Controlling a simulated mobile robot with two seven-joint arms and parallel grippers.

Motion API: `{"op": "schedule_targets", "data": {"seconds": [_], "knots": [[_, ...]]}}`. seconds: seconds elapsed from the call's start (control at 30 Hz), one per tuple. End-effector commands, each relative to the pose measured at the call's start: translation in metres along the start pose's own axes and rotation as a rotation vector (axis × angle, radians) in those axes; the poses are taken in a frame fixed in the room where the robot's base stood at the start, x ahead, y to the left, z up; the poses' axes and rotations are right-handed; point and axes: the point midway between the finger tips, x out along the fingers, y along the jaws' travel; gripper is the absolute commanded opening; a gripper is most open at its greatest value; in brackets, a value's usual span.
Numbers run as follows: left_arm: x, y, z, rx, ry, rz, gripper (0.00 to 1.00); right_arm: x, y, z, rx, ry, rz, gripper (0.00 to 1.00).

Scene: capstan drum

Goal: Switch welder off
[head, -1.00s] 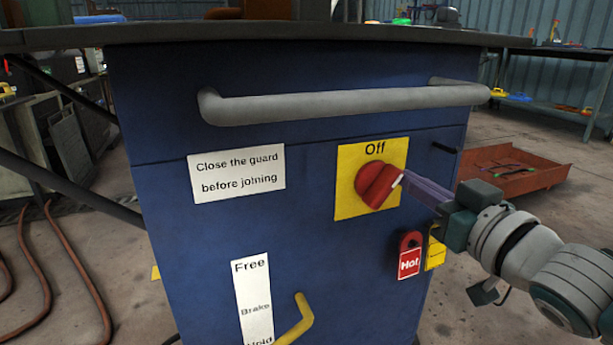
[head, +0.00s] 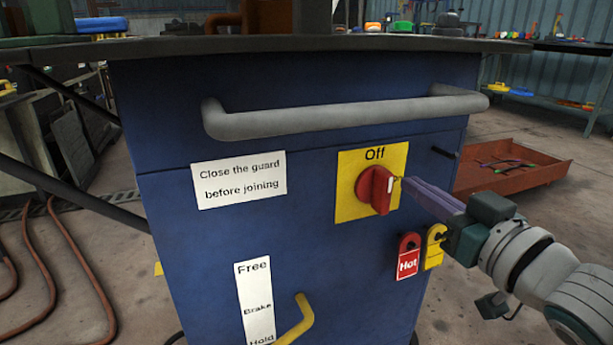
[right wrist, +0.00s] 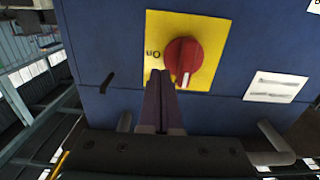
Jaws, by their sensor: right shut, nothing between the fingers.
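The welder switch is a red rotary knob (head: 376,188) on a yellow plate (head: 352,207) on the front of a blue cabinet. "Off" is printed above the knob. The right wrist view, turned upside down, shows the knob (right wrist: 183,60) with its white mark toward the plate's Off edge. "On" stands on the plate's side by my fingers. My right gripper (head: 406,183) has its purple fingers shut and empty just right of the knob. In the right wrist view the fingertips (right wrist: 160,76) are beside the knob; I cannot tell if they touch it. My left gripper is out of view.
A grey bar handle (head: 340,114) crosses the cabinet above the switch. A red "Hot" tag (head: 408,262) and a yellow tag (head: 434,248) hang below right. A yellow lever (head: 296,322) sticks out lower down. A red tray (head: 515,168) lies on the floor to the right.

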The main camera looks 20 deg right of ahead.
Motion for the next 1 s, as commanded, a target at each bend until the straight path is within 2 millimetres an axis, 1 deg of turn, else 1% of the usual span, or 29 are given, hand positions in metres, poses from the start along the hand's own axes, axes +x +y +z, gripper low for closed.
{"op": "schedule_targets", "data": {"seconds": [0.03, 0.3, 0.43, 0.57, 1.0], "knots": [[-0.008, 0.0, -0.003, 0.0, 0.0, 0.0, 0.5, -0.008, 0.0, -0.004, 0.001, -0.004, 0.002, 0.0], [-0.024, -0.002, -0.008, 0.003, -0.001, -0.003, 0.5, -0.043, 0.0, -0.003, 0.003, -0.004, 0.002, 0.0], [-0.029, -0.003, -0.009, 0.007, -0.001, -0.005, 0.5, -0.056, 0.0, -0.002, 0.001, -0.002, 0.002, 0.0], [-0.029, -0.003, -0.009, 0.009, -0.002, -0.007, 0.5, -0.06, 0.0, -0.001, 0.0, 0.0, 0.001, 0.0], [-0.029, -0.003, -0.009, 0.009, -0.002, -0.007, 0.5, -0.06, 0.0, -0.001, 0.0, 0.0, 0.001, 0.0]]}}
